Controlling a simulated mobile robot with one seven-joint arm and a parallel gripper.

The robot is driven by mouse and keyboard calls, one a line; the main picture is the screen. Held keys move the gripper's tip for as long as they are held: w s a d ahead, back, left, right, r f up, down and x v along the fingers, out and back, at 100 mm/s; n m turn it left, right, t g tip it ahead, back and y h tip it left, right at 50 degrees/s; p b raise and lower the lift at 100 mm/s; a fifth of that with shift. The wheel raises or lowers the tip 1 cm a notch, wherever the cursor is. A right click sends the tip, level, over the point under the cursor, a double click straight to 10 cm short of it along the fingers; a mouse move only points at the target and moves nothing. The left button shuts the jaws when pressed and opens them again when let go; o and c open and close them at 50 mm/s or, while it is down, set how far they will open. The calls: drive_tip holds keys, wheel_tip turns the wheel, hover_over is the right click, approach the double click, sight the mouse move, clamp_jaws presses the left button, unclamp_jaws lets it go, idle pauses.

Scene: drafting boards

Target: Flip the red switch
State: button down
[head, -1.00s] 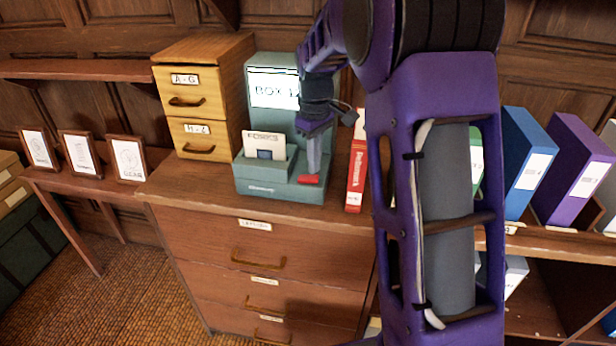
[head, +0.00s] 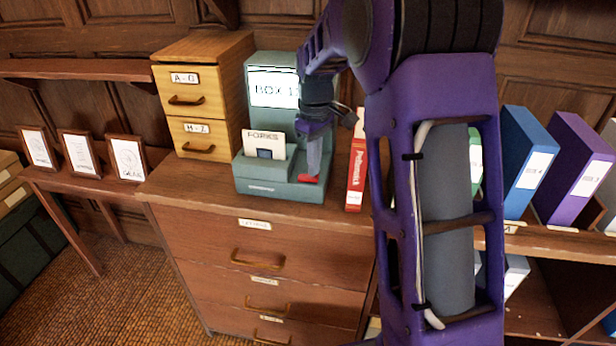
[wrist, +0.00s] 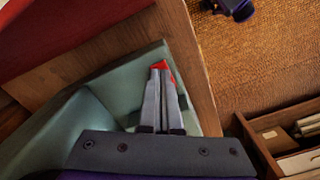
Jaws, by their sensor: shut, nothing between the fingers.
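The red switch (head: 309,179) sits on the right of the lower front part of a grey-green machine (head: 262,192) labelled "BOX 1". My gripper (head: 313,172) is shut and points down, with its fingertips at the red switch. In the wrist view, my gripper's two fingers (wrist: 160,72) lie together with nothing between them. A bit of the red switch (wrist: 163,64) shows beyond and beside the fingertips; the fingers hide the rest. I cannot tell for sure whether the tips touch it.
The machine stands on a wooden drawer cabinet (head: 270,240). A two-drawer wooden box (head: 190,132) is at its left and a red book (head: 356,175) at its right. A card reading "FORKS" (head: 264,143) stands in the machine.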

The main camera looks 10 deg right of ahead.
drive_tip(key=shift+f+b, duration=0.3)
drive_tip(key=shift+f, duration=0.3)
drive_tip(key=shift+r, duration=0.1)
drive_tip(key=shift+r+p, duration=2.7)
drive_tip(key=shift+r, duration=0.8)
